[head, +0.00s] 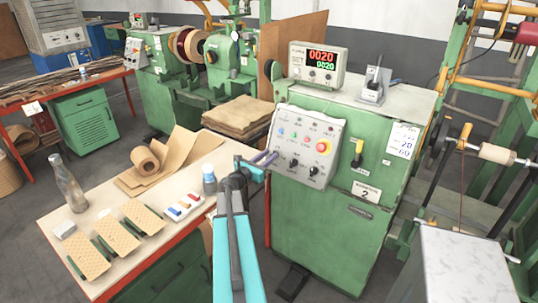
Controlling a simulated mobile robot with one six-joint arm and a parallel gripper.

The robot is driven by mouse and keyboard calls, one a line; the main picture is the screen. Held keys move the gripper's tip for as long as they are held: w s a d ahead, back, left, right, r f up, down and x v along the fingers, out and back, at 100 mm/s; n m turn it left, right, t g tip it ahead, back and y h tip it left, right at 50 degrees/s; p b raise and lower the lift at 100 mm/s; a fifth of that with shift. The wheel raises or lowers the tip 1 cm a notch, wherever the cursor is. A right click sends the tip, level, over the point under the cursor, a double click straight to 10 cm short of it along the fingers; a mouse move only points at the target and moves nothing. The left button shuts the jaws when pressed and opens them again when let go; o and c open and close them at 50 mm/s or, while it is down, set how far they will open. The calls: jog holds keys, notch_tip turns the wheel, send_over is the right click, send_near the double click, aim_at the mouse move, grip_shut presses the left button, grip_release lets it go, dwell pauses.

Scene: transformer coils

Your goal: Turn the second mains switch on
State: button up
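The green machine cabinet (320,225) in the middle bears a plate (366,191) with the number 2.
The control panel carries a red emergency button (323,146) and several knobs. A lit red and green counter (318,64) stands on top. A workbench (120,275) with a glass bottle (69,186), paper roll and coil parts is at left. A grey-topped box (460,265) is at lower right.

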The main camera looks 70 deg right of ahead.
jog(key=shift+s+d, duration=0.1)
jog(key=shift+d, duration=0.25)
grip_shut()
